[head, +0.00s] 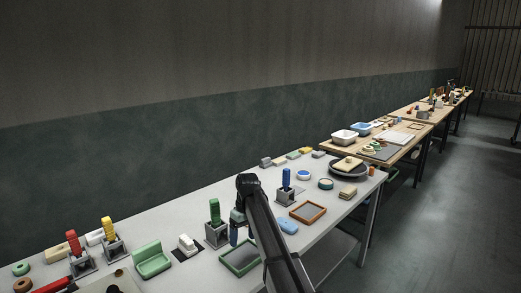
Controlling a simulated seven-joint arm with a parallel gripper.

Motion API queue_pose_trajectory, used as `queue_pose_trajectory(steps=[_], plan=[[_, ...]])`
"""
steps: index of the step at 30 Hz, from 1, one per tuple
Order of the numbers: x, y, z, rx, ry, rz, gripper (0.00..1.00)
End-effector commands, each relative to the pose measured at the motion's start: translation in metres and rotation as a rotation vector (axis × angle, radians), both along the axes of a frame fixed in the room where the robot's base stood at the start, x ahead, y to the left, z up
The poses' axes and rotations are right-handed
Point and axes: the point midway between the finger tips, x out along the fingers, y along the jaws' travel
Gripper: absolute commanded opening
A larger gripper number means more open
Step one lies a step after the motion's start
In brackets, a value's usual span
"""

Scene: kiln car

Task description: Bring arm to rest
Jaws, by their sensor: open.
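My arm reaches up from the bottom edge over the grey table (322,232) and bends down at its top. My gripper (236,222) hangs from that bend, small and partly hidden by the arm, and open. It is just right of a green-handled tool (214,212) standing in a grey block (217,236). A small blue shape (233,237) shows just below the gripper; I cannot tell whether the two touch.
Left are a green holder (152,262), a white block (188,245), and red (73,242) and yellow (107,230) handles in blocks. Right are a blue handle (286,178), a brown-framed tray (308,204) and a dark round dish (358,170). More tables stand farther back; a wall runs behind.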

Motion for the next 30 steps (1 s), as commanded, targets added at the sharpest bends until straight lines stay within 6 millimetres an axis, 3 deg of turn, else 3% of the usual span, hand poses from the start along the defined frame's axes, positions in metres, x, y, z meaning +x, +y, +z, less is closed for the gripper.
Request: queue_pose_trajectory(steps=[1,9,15,20,22,30], plan=[[0.002,-0.022,-0.007,0.012,-0.008,-0.027,0.78],[0.017,-0.128,-0.036,0.086,-0.070,-0.166,0.78],[0.019,-0.186,-0.050,0.122,-0.110,-0.244,0.78],[0.016,-0.223,-0.062,0.143,-0.133,-0.298,0.78],[0.010,-0.235,-0.076,0.145,-0.133,-0.322,0.78],[-0.018,-0.235,-0.133,0.121,-0.077,-0.366,0.78]])
